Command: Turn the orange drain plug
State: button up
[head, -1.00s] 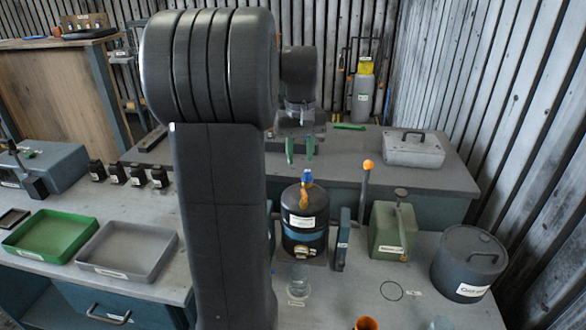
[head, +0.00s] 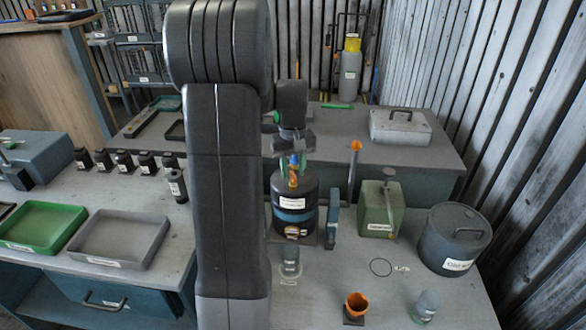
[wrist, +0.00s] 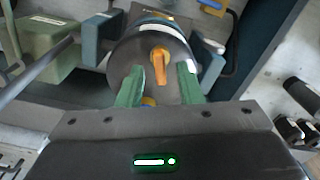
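The blower housing is a dark upright cylinder (head: 294,208) with a blue band and a white label. An orange lever-like piece (wrist: 159,66) stands on its top face; I cannot tell whether this is the drain plug. It also shows in the head view (head: 293,180), with a blue bit above it. A small brassy fitting sits low on the housing's front (head: 292,232). My gripper (wrist: 159,86) has its green fingers apart, one on each side of the orange piece and not visibly touching it. In the head view my gripper (head: 292,162) is just above the housing.
Blue clamp-like blocks (head: 332,222) stand close beside the housing. A lever with an orange knob (head: 355,147), a green canister (head: 381,208) and a dark lidded pot (head: 453,240) stand to the right. An orange cup (head: 356,306) and a glass jar (head: 290,262) are in front.

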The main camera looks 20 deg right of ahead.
jog(key=shift+f, duration=0.4)
jog(key=shift+c, duration=0.4)
grip_shut()
jog(key=shift+n, duration=0.3)
jog(key=n, duration=0.4)
jog(key=shift+n, duration=0.3)
jog(key=n, duration=0.5)
jog(key=shift+n, duration=0.3)
